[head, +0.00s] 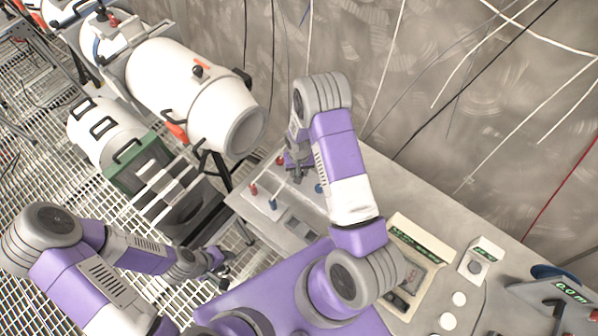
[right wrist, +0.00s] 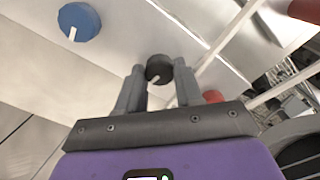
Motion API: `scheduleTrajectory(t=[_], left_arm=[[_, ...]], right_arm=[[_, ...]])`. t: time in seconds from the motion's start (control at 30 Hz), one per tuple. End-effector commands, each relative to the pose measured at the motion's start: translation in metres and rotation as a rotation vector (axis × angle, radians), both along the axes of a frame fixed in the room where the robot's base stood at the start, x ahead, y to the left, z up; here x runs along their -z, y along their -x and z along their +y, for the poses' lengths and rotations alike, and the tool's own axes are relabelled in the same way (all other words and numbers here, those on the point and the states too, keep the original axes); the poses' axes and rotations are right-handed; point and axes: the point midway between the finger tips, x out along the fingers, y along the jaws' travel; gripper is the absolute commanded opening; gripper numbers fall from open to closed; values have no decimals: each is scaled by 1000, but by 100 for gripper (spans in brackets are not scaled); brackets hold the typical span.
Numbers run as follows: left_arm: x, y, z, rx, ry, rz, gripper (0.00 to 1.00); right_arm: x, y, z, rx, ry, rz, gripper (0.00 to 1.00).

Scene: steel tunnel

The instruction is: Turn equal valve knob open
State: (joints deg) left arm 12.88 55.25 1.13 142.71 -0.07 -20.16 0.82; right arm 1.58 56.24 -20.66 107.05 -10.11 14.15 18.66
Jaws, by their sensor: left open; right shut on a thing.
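A black round knob (right wrist: 158,70) with a white pointer mark sits on the pale panel in the right wrist view. My right gripper (right wrist: 160,74) has a finger on each side of it and is shut on it. In the head view my right gripper (head: 297,172) reaches down over the knob panel (head: 240,207) and hides the black knob. A blue knob (right wrist: 79,22) with a white mark is at the upper left of the right wrist view. A red knob (right wrist: 213,97) shows partly behind a finger. My left gripper (head: 218,262) is open and empty at the lower left, away from the panel.
Other red (head: 253,189) and blue (head: 272,203) knobs stand on the panel near my right gripper. White cylinders (head: 220,105) and a green-framed case (head: 145,165) are to the left, over a grating floor. A console with a display (head: 422,243) is at the right.

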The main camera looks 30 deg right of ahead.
Motion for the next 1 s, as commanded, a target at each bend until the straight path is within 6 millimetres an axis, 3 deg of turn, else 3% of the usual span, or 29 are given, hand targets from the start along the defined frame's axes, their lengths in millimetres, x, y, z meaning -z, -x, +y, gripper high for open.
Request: scheduleTrajectory(t=[0.4,1.0], left_arm=[[24,0,0,0,0,0,43],[30,0,0,0,0,0,43]], right_arm=[[1,-1,0,384,1,-2,5],[-1,0,0,954,1,-1,5]])
